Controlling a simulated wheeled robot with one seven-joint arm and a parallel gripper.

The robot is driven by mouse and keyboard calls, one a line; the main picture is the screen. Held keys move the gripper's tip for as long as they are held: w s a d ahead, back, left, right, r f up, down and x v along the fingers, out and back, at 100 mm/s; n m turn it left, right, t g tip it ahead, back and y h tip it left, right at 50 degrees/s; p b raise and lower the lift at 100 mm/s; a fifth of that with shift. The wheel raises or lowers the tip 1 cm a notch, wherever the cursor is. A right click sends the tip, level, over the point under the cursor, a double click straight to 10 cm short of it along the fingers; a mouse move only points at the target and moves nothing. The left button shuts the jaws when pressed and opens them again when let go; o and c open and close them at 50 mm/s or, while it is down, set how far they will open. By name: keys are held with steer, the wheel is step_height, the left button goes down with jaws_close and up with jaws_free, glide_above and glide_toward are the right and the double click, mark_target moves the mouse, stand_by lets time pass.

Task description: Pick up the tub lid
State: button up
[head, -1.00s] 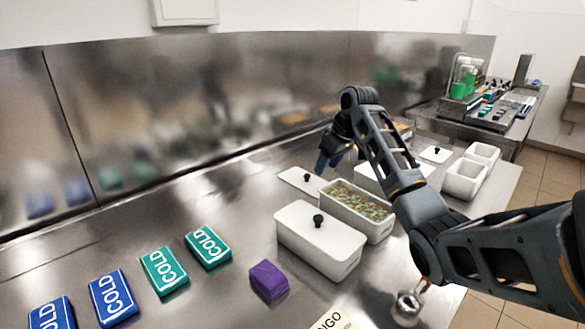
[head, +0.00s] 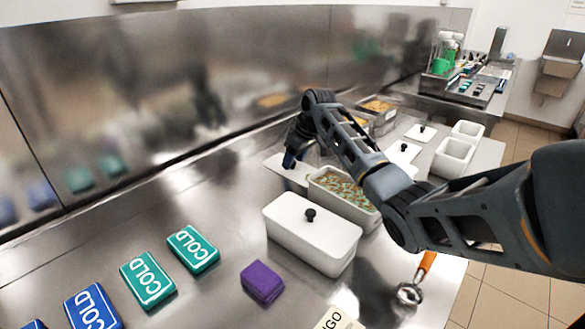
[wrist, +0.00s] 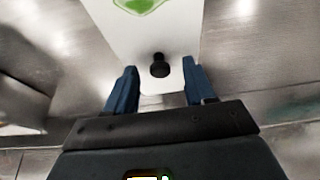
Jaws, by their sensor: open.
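The tub lid (head: 275,167), flat and white, lies on the steel counter beside an open white tub (head: 366,217) with speckled contents. In the wrist view the lid (wrist: 125,35) shows a black knob (wrist: 159,66) and part of a green print. My gripper (wrist: 160,68) is open and empty, and the knob appears between its two blue fingertips. In the head view my gripper (head: 289,161) is over the lid and hides its knob. I cannot tell the exact height of the fingertips above the lid.
A lidded white tub (head: 300,238) stands in front of the open tub. A purple block (head: 262,282), teal and blue COLD packs (head: 148,279) and an orange-handled scoop (head: 410,293) lie nearer. Empty white tubs (head: 455,157) stand at right. A steel wall runs behind the counter.

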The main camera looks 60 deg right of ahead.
steer(key=shift+w+f, duration=0.1)
steer(key=shift+f, duration=0.15)
steer(key=shift+c, duration=0.5)
jaws_close()
